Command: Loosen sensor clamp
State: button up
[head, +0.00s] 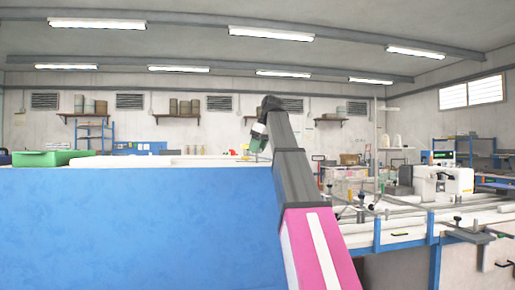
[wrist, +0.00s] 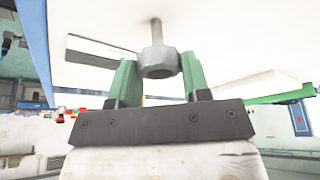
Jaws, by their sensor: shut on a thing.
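A grey hexagonal knob (wrist: 158,65) on a thin rod sits between the two green fingers of my gripper (wrist: 160,78) in the wrist view. My gripper is shut on this knob. The rod runs up from the knob against a broad white surface (wrist: 225,30). I take the knob to be part of the sensor clamp; the rest of the clamp cannot be made out. In the head view, my gripper (head: 258,138) shows only as a small green and dark shape at the far end of my arm, and the knob cannot be made out there.
A large blue panel (head: 130,225) fills the left and front of the head view. A green tray (head: 47,158) lies at its top left. On the right, a white sewing machine (head: 445,181) and a bench with several clamps (head: 470,232) stand close to my arm.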

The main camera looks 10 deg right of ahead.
jog(key=shift+n, duration=0.4)
jog(key=o, duration=0.9)
jog(key=shift+w+r, duration=0.1)
